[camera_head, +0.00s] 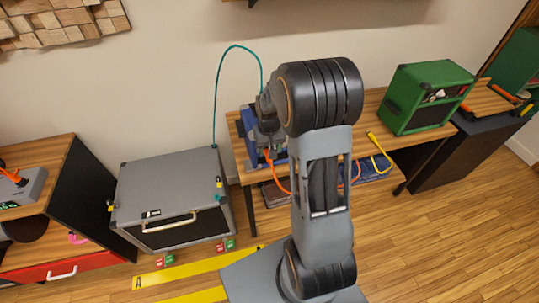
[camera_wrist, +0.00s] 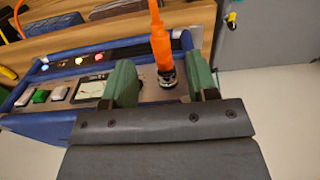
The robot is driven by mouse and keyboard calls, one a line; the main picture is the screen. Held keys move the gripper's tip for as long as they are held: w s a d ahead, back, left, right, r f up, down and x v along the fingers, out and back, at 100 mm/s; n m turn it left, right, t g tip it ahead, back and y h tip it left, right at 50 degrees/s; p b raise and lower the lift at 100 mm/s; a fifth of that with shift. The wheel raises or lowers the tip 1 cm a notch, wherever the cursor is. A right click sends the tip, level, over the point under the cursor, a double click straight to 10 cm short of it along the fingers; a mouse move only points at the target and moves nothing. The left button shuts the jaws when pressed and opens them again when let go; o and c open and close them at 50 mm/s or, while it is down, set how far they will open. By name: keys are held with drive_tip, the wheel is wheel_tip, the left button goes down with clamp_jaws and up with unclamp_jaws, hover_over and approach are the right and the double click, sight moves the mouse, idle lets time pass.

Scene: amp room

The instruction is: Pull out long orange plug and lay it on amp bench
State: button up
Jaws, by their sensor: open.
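A long orange plug (camera_wrist: 161,48) stands in a round dark socket (camera_wrist: 167,79) on the grey panel of a blue-framed unit (camera_wrist: 45,128). My gripper (camera_wrist: 161,78) is open, with one green-padded finger on each side of the plug's lower end. A gap shows at the left finger; contact at the right finger is hard to judge. In the head view my gripper (camera_head: 264,128) is over the unit at the left end of a wooden bench (camera_head: 372,103). My arm hides much of the unit and the plug there. An orange cable (camera_head: 279,178) hangs down in front.
A green amp (camera_head: 428,95) stands on the bench's right part, near a yellow cable (camera_head: 380,155). A grey amp (camera_head: 172,195) with a teal cable (camera_head: 216,95) stands left of the bench. Bare wood shows just left of the green amp.

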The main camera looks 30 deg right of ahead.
drive_tip(key=shift+f, duration=2.45)
clamp_jaws()
